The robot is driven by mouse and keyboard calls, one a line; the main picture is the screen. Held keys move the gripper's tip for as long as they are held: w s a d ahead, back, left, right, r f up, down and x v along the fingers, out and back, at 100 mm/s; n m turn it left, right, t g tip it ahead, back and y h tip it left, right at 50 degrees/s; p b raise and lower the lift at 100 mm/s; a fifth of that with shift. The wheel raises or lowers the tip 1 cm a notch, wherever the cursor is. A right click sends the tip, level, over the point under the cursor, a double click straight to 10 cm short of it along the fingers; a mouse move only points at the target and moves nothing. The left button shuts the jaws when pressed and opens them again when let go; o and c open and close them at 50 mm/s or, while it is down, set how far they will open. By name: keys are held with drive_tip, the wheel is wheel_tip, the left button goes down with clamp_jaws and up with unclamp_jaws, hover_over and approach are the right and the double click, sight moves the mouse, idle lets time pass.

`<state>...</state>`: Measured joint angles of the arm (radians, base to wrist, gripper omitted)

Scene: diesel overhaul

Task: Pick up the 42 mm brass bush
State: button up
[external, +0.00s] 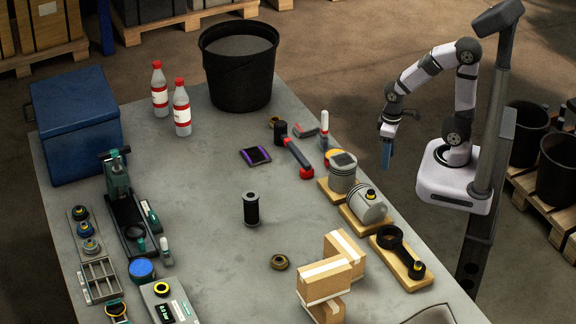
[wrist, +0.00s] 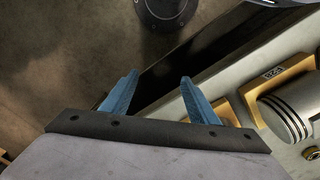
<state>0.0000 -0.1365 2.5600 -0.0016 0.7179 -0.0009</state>
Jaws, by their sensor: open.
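My gripper (external: 386,155) hangs beyond the right edge of the table, with its blue fingers pointing down. In the wrist view my gripper (wrist: 158,80) is open and empty, its two blue fingers apart. A brass-coloured ring (external: 279,262) lies flat on the table, left of the cardboard boxes. Several ring-shaped parts (external: 84,229) with yellow or blue show in the holder at the left. I cannot read any size, so I cannot tell which is the 42 mm bush.
Pistons (external: 343,176) and a connecting rod (external: 393,243) rest on wooden blocks along the table's right edge. Cardboard boxes (external: 331,277) stand at the front. A black cylinder (external: 251,209) stands mid-table, and a hammer (external: 295,150) lies behind it. The table between them is clear.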

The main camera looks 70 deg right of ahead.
drive_tip(key=w+d+r+n+t+h+p, duration=0.1)
drive_tip(key=w+d+r+t+p, duration=0.25)
drive_tip(key=w+d+r, duration=0.35)
drive_tip(key=w+d+r+t+h+p, duration=0.1)
drive_tip(key=w+d+r+t+p, duration=0.15)
drive_tip(key=w+r+p, duration=0.5)
drive_tip(key=m+t+y+b, duration=0.1)
drive_tip(key=t+y+b, duration=0.1)
drive_tip(key=t+b, duration=0.8)
hover_over(276, 121)
drive_tip(key=s+b, duration=0.3)
drive_tip(key=s, duration=0.2)
wheel_tip(276, 121, down, 10)
drive_tip(key=g, duration=0.3)
drive_tip(key=shift+w+a+f+p, duration=0.15)
drive_tip(key=shift+f+p, duration=0.2)
drive_tip(key=shift+f, duration=1.15)
drive_tip(key=shift+w+d+f+p, duration=0.1)
drive_tip(key=shift+f+p, duration=0.2)
drive_tip(key=shift+f, duration=1.15)
drive_tip(key=shift+f, duration=0.3)
drive_tip(key=shift+p+x, duration=0.8)
drive_tip(key=shift+x, duration=1.7)
drive_tip(key=shift+f, duration=0.1)
